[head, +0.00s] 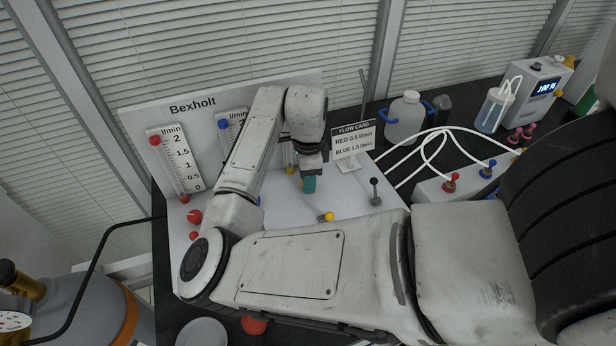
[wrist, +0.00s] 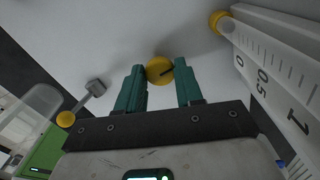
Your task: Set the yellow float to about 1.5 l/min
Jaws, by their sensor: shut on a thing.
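My gripper (head: 308,185) reaches down at the panel, its teal fingers in front of the third flow tube. In the wrist view my gripper (wrist: 161,88) is shut on a round yellow knob (wrist: 157,67) with a black pointer line, one finger on each side. Beside it stands the yellow tube's scale (wrist: 268,68), with 0, 0.5 and 1 in view. A yellow ball-shaped end (wrist: 219,22) sits below the 0 mark; I cannot tell if it is float or fitting. The upper scale is out of the wrist view, and my arm covers most of this tube in the head view.
A lever with a yellow ball (head: 328,216) lies near my gripper, and a black-knobbed lever (head: 375,190) stands to its right. The flow card (head: 354,139) stands close behind. Red (head: 178,160) and blue (head: 230,128) flow tubes stand left. White hoses (head: 425,146) run right.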

